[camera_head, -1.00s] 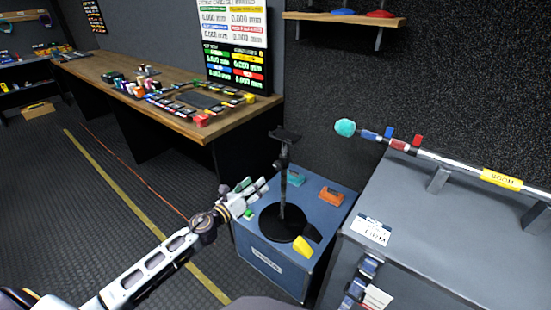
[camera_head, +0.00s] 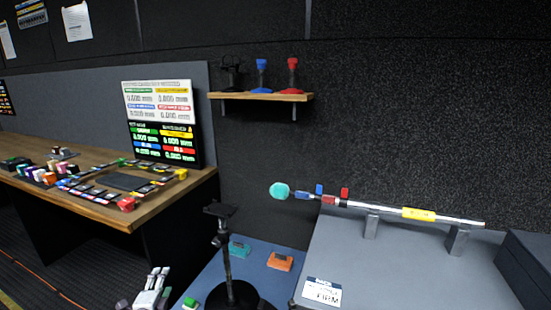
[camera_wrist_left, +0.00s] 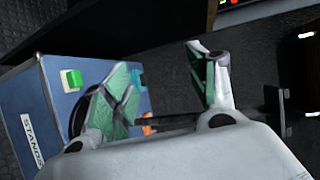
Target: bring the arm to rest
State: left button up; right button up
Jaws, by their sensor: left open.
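My left gripper (camera_head: 155,280) is at the bottom of the head view, left of the blue case, with nothing between its fingers. In the left wrist view its green-padded fingers (camera_wrist_left: 165,90) are spread apart. A black stand (camera_head: 228,262) with a round base and flat top plate stands upright on the blue case (camera_head: 262,248), right of the gripper. In the left wrist view the case (camera_wrist_left: 35,95) carries a "STANDS" label, and the dark stand pole (camera_wrist_left: 185,123) shows partly behind the fingers. My right gripper is not in view.
Green (camera_head: 190,302), teal (camera_head: 238,249) and orange (camera_head: 280,261) blocks lie on the case. A boom pole (camera_head: 455,218) rests on supports on a grey cabinet (camera_head: 400,270) at right. A wooden desk (camera_head: 150,207) stands at left, and a wall shelf (camera_head: 262,97) is above.

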pick_arm(q)
jog(key=s+a+f+n+g+y, duration=0.1)
jog(key=s+f+n+g, duration=0.4)
jog(key=f, duration=0.6)
jog(key=s+f+n+g, duration=0.3)
jog(key=s+f+n, duration=0.3)
jog(key=f, duration=0.5)
jog(key=s+d+f+n+g+h, duration=0.1)
jog(key=s+d+f+g, duration=0.1)
jog(key=s+d+f, duration=0.5)
jog(key=s+d+f+n+g+h+p, duration=0.1)
jog(key=s+d+f+n+g+h, duration=0.1)
jog(key=s+d+f, duration=0.6)
jog(key=s+d+g, duration=0.1)
jog(key=s+d, duration=0.1)
jog(key=s, duration=0.5)
jog(key=shift+s+d+h+p, duration=0.2)
jog(key=shift+d+h+p, duration=0.1)
jog(key=shift+d, duration=0.05)
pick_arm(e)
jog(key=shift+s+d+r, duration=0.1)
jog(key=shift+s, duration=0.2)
pick_arm(q)
jog(key=shift+s, duration=0.1)
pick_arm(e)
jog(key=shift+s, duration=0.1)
